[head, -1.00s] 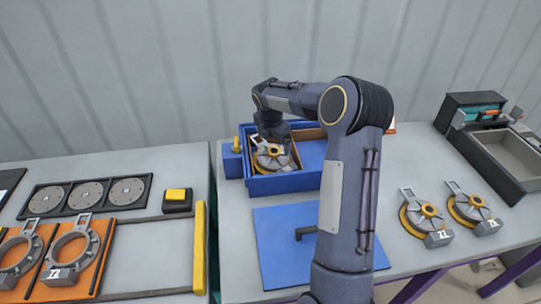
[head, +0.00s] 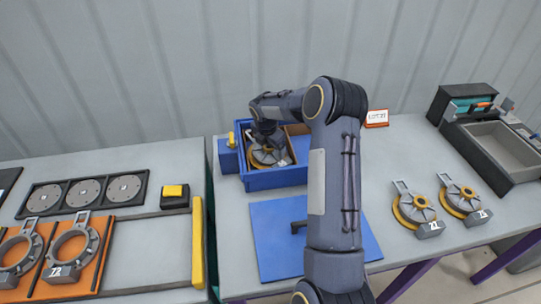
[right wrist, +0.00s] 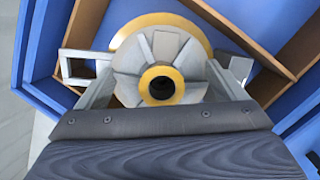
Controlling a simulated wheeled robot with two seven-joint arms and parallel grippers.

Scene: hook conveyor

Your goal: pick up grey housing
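A grey housing with a yellow ring and a yellow hub lies in a compartment of the blue box (head: 275,180). In the right wrist view, the housing (right wrist: 160,60) fills the upper middle, its hub facing the camera. My right gripper (head: 267,144) reaches down into the box over it. The right wrist view shows its two pale fingers (right wrist: 160,78) spread wide, one on each side of the housing. I cannot tell whether they touch it. Two similar housings, (head: 415,208) and (head: 461,198), lie on the table at right. My left gripper is not in view.
Brown dividers (right wrist: 215,25) and the blue walls stand close around the gripper. A blue panel with a dark handle (head: 275,245) lies in front of the box. A grey tray (head: 495,150) is at right. Orange fixtures (head: 80,275) and a yellow bar (head: 197,240) are on the left table.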

